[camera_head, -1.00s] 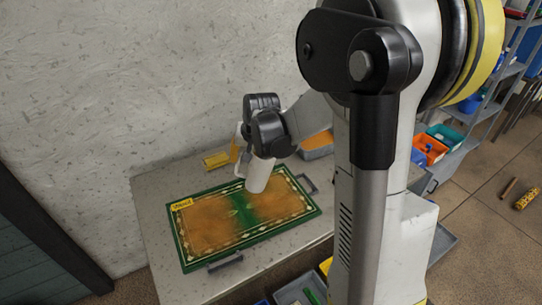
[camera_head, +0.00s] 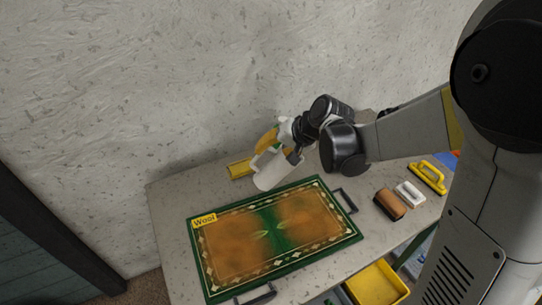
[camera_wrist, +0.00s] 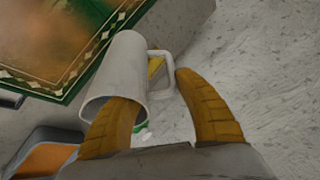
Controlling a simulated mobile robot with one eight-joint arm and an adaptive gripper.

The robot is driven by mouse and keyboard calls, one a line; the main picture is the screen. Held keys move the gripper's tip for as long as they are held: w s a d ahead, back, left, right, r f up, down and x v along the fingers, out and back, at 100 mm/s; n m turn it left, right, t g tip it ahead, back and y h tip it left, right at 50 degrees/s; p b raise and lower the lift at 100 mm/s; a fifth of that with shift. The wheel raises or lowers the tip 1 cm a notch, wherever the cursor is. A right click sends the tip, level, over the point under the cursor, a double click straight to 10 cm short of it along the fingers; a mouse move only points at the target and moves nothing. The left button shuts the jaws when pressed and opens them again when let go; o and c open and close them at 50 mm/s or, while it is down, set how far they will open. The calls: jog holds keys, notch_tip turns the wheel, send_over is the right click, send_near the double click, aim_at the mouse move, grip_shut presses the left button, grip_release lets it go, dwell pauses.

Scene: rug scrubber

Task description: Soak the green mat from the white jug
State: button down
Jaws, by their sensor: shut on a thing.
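The green mat (camera_head: 262,262) lies on the table with a patterned border and a yellow "Wool" label. My gripper (camera_wrist: 150,95) is shut on the white jug (camera_head: 277,168).
A brown brush (camera_head: 390,204), a white brush (camera_head: 411,193) and a yellow-handled tool (camera_head: 428,177) lie right of the mat. A yellow block (camera_head: 240,169) lies by the wall. A yellow bin (camera_head: 377,285) stands below the table's front edge.

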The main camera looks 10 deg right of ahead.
jog(key=shift+d+f+y+b, duration=0.1)
jog(key=shift+d+y+b, duration=0.05)
jog(key=shift+y+b, duration=0.45)
jog(key=shift+r, duration=0.2)
jog(key=shift+d+f+t+y+b, duration=0.2)
jog(key=shift+f+t+y+b, duration=0.25)
jog(key=shift+b, duration=0.4)
jog(key=shift+d+r+m+y+b, duration=0.1)
jog(key=shift+r+m+y+b, duration=0.05)
jog(key=shift+m+y+b, duration=0.2)
jog(key=shift+s+r, duration=0.1)
